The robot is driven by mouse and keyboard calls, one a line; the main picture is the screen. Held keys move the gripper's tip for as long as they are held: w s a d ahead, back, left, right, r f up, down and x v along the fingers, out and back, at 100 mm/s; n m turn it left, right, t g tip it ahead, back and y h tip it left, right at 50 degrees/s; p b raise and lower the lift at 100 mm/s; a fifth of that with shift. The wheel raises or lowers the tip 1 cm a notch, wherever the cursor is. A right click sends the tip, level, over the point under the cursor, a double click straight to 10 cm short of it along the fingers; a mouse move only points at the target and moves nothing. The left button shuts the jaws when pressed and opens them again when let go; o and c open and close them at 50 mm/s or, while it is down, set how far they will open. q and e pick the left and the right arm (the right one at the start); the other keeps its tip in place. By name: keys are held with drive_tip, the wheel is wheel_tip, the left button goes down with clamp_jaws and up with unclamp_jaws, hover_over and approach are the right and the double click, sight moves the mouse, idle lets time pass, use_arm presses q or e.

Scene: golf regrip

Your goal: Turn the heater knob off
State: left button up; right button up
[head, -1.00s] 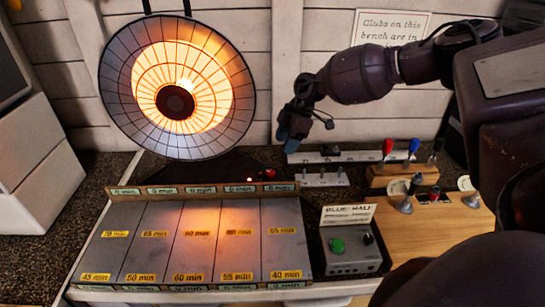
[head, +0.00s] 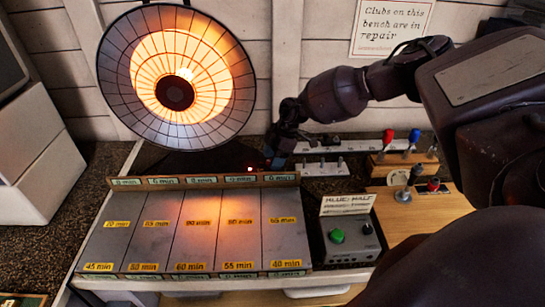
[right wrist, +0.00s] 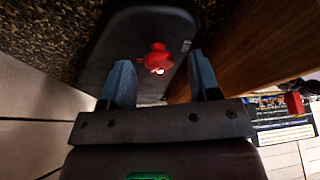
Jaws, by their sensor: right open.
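The heater (head: 225,125) is a round dish with a wire grille, and it glows orange at the back left in the head view. Its red knob (right wrist: 157,54) sits on a dark rounded base (right wrist: 128,38) in the right wrist view. A small bright spot shows at the knob's near edge. My right gripper (right wrist: 163,78) is open, its two blue fingers pointing toward the knob, which appears between and just beyond the tips. In the head view my right gripper (head: 276,158) is beside the heater's base and hides the knob. My left gripper is not in view.
A sloped panel (head: 190,225) with minute labels lies in front of the heater. A grey box (head: 352,246) with a green button (head: 337,236) stands to its right. A wooden board (head: 425,215) holds several tools. Small racks (head: 322,168) stand behind.

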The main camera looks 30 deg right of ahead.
drive_tip(key=shift+f, duration=0.15)
drive_tip(key=c, duration=0.9)
